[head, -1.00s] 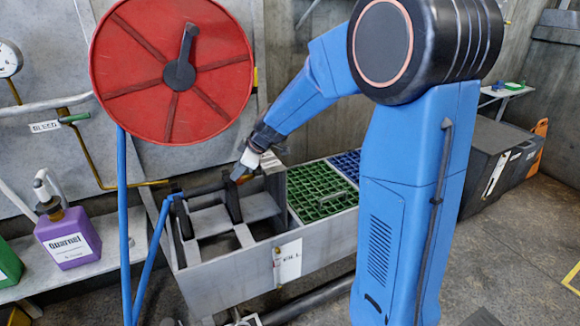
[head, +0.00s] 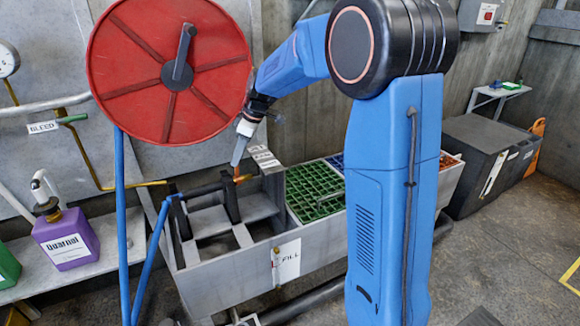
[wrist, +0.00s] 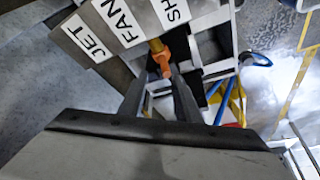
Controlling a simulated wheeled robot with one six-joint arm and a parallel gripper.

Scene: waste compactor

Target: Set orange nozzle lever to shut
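The orange nozzle lever (head: 242,178) sits at the back of the grey trough (head: 225,295), by the end of the dark pipe. In the wrist view the lever (wrist: 162,62) shows an orange part with a brass-coloured piece beside the label plates. These plates read JET (wrist: 88,40), FAN (wrist: 122,22) and a partly cut-off "SH" (wrist: 172,10). The lever's exact setting is hard to tell. My gripper (wrist: 160,75) points at the lever. Its two dark fingers are apart, with the orange part showing between their tips; I cannot tell whether they touch it.
A large red reel (head: 170,70) stands close to the left of my gripper. Green grating (head: 315,192) lies to the right in the trough. A purple jug (head: 67,240) stands on the left shelf. The wall is close behind the lever.

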